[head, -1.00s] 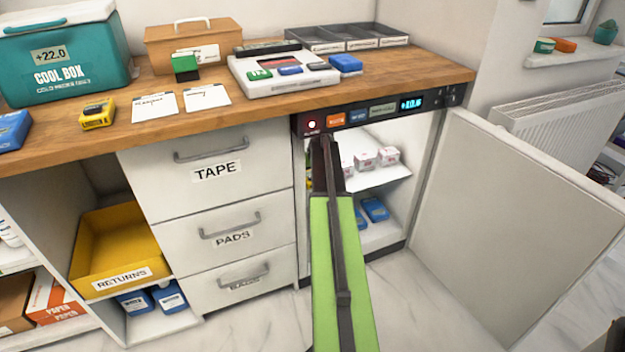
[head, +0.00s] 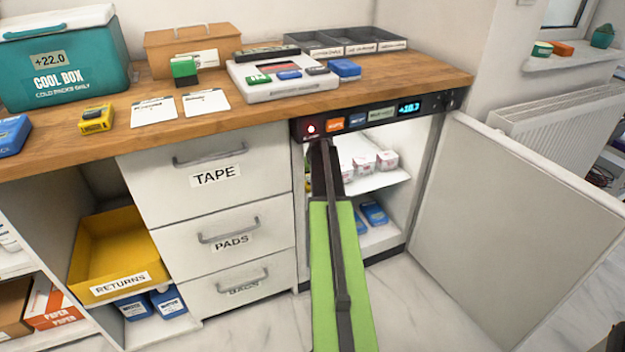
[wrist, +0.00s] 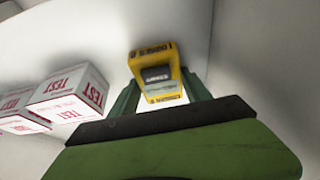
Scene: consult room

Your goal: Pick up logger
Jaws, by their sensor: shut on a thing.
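The logger (wrist: 155,75) is a small yellow device with a grey label, seen in the wrist view. My gripper (wrist: 160,90) is shut on it, with one green finger on each side. In the head view my arm reaches into the open lit cabinet (head: 405,215) under the counter, and its own links hide the gripper. I cannot tell whether the logger touches the shelf. Another yellow device (head: 96,119) lies on the counter at the left.
White TEST boxes (wrist: 68,95) stand just left of the gripper. Blue boxes (head: 373,213) sit on the cabinet's lower shelf. The cabinet door (head: 510,220) stands open to the right. A control panel (head: 380,115) runs above the opening.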

